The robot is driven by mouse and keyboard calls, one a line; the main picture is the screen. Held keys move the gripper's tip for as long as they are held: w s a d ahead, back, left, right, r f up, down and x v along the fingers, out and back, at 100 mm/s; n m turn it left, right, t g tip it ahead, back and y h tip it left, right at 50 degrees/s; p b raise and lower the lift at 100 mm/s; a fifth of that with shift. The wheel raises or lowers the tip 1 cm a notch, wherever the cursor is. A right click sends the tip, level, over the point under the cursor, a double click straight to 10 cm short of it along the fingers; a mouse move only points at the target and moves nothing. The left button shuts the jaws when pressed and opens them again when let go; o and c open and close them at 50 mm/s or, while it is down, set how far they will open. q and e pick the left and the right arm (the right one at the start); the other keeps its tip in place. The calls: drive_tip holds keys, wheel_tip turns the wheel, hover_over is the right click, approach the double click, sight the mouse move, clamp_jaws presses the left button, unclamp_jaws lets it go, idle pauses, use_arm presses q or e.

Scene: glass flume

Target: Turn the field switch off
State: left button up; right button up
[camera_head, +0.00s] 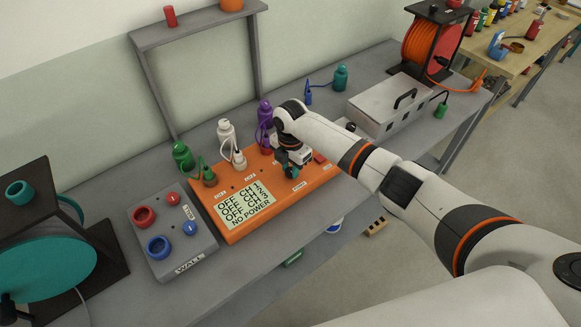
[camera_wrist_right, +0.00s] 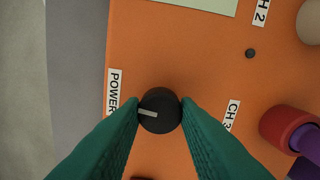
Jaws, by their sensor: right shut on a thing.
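The orange box (camera_head: 233,229) stands on the grey bench, with a display (camera_head: 245,205) reading OFF for the channels and NO POWER. My right gripper (camera_head: 291,171) is over the right half of this box, pointing down. In the right wrist view its teal fingers (camera_wrist_right: 160,112) are shut on a round black knob (camera_wrist_right: 166,122), one on each side. The knob's white mark points left toward a POWER label (camera_wrist_right: 114,90). I cannot read a field label. My left gripper is not in view.
Green, white and purple plugs (camera_head: 265,112) with cables stand along the box's back. A grey WALL panel (camera_head: 178,262) with red and blue sockets is at the left. A pale metal case (camera_head: 385,105) and an orange cable reel (camera_head: 432,42) are farther right.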

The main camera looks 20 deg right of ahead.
sight(291, 170)
drive_tip(key=shift+n, duration=0.7)
drive_tip(key=o, duration=1)
drive_tip(key=shift+r, duration=0.1)
wheel_tip(291, 170, up, 12)
drive_tip(key=b, duration=0.3)
